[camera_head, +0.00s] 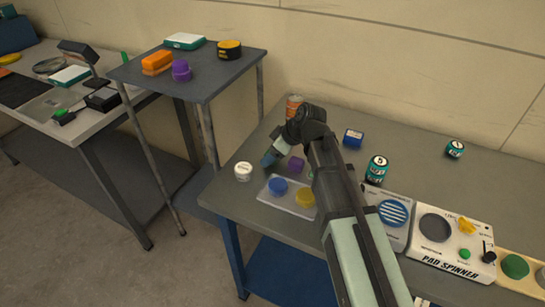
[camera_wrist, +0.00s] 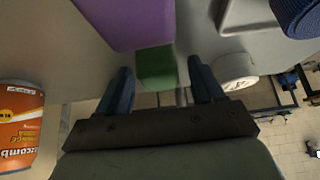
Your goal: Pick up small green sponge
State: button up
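The small green sponge (camera_wrist: 155,70) shows in the wrist view as a green block between my two blue fingers, with a gap on each side. My gripper (camera_wrist: 162,80) is open, low over the table. In the head view my gripper (camera_head: 270,159) is at the left part of the table, and I cannot make out the green sponge there. A purple block (camera_wrist: 125,22) is close beside the sponge in the wrist view; it also shows in the head view (camera_head: 296,165), right of my gripper.
A white round tin (camera_head: 243,171) and a tray (camera_head: 290,208) with blue and yellow discs are close by. An orange can (camera_head: 294,104) stands behind my wrist. A pad spinner (camera_head: 447,245) is to the right. Bare table (camera_head: 225,195) lies at the left front.

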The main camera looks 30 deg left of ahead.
jog(key=c, duration=0.9)
